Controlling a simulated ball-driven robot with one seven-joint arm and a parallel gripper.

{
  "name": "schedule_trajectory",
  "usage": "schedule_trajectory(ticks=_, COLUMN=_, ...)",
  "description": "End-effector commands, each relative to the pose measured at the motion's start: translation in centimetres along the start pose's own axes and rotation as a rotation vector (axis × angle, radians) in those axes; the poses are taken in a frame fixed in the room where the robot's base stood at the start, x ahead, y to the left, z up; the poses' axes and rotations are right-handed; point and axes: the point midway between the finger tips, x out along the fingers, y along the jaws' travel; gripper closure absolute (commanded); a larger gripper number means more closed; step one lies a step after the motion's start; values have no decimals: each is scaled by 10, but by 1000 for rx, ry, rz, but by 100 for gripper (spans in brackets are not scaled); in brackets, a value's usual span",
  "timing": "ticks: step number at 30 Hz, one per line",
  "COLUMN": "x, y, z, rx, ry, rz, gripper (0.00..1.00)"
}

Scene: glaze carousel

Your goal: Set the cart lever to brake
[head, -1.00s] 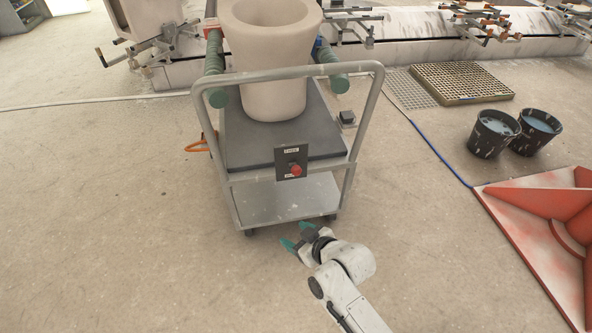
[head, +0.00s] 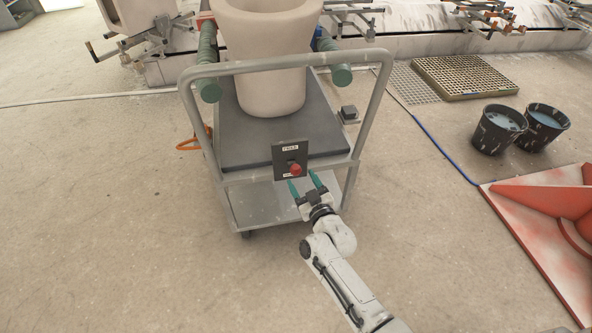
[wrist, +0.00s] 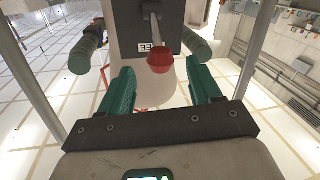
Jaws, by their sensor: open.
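The cart lever shows as a red knob (head: 296,169) on a dark plate (head: 285,153) fixed to the front of the grey cart (head: 262,177). The plate has a white label at its top and another low down, partly covered by the knob. In the wrist view the red knob (wrist: 160,62) hangs on a grey stem in front of the dark plate (wrist: 140,22). My gripper (head: 305,184) is open just below the knob, its green fingers pointing toward the plate. In the wrist view the fingers (wrist: 163,85) stand apart on either side, with the knob beyond and between their tips.
A large pale vessel (head: 268,65) stands on the cart deck between green padded bars (head: 208,72). The cart's tubular handle (head: 372,110) rises around the plate. Two dark buckets (head: 497,130) and a red-white tray (head: 540,215) lie right. The floor at left is clear.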

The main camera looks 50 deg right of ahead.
Motion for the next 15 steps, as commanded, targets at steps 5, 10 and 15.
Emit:
schedule_trajectory(ticks=5, x=30, y=0, z=-1, rx=-1, ry=1, rz=0, gripper=36)
schedule_trajectory(ticks=10, x=47, y=0, z=0, rx=0, ry=0, rz=-1, gripper=36)
schedule_trajectory(ticks=15, x=53, y=0, z=1, rx=0, ry=-2, rz=-1, gripper=36)
